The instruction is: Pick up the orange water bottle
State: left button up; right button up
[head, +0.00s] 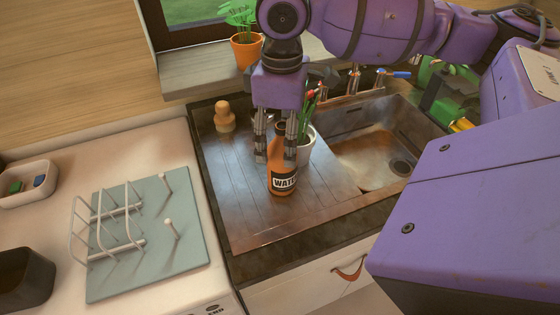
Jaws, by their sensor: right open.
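The orange water bottle (282,181) stands upright on the ribbed drainboard beside the sink. It has a dark neck and a black label with white letters. My right gripper (275,156) comes down from above, with its fingers at the level of the bottle's neck and shoulder. The gripper is open, with one finger on the left of the neck and one on the right. I cannot tell whether either finger touches the bottle. My left gripper is not in view.
A white pot with a plant (306,147) stands close behind and right of the bottle. A wooden peg-like piece (224,117) is at the back left. The sink basin (385,150) lies to the right. A dish rack (112,228) sits on the left counter. An orange plant pot (246,51) stands on the sill.

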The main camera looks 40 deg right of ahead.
notch_tip(320, 180, down, 4)
jog(key=shift+f, duration=0.1)
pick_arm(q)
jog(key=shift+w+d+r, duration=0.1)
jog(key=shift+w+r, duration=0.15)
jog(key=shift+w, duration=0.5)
pick_arm(e)
jog(key=shift+c, duration=0.4)
jog(key=c, duration=0.5)
jog(key=shift+w, duration=0.1)
jog(key=c, duration=0.7)
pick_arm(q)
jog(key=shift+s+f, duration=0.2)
pick_arm(e)
jog(key=shift+r, duration=0.25)
